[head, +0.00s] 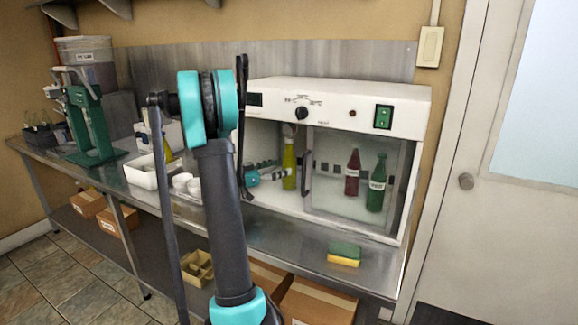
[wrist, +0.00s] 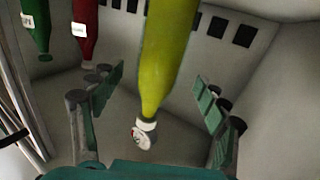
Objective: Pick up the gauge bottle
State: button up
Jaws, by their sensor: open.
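The gauge bottle (head: 289,167) is yellow-green and stands inside the white cabinet, behind the open left part of its front. In the wrist view the bottle (wrist: 166,55) appears upside down, with a small round gauge (wrist: 143,134) at its neck. My gripper (head: 275,172) reaches into the cabinet from the left, close to the bottle. In the wrist view my gripper (wrist: 158,88) is open, with one finger on each side of the bottle and visible gaps to both. How far the fingertips reach along the bottle's depth is hard to tell.
A red bottle (head: 352,172) and a dark green bottle (head: 376,183) stand to the right behind the cabinet's glass pane (head: 335,205). The white cabinet (head: 335,98) has a control panel on top. A sponge (head: 344,254) lies on the steel bench in front.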

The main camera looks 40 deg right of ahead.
aim_at(289, 164)
jog(key=shift+s+d+r, duration=0.1)
jog(key=shift+s+d, duration=0.15)
jog(key=shift+d, duration=0.95)
jog(key=shift+s+d+r, duration=0.1)
jog(key=shift+s+d, duration=0.1)
jog(key=shift+d, duration=0.95)
grip_shut()
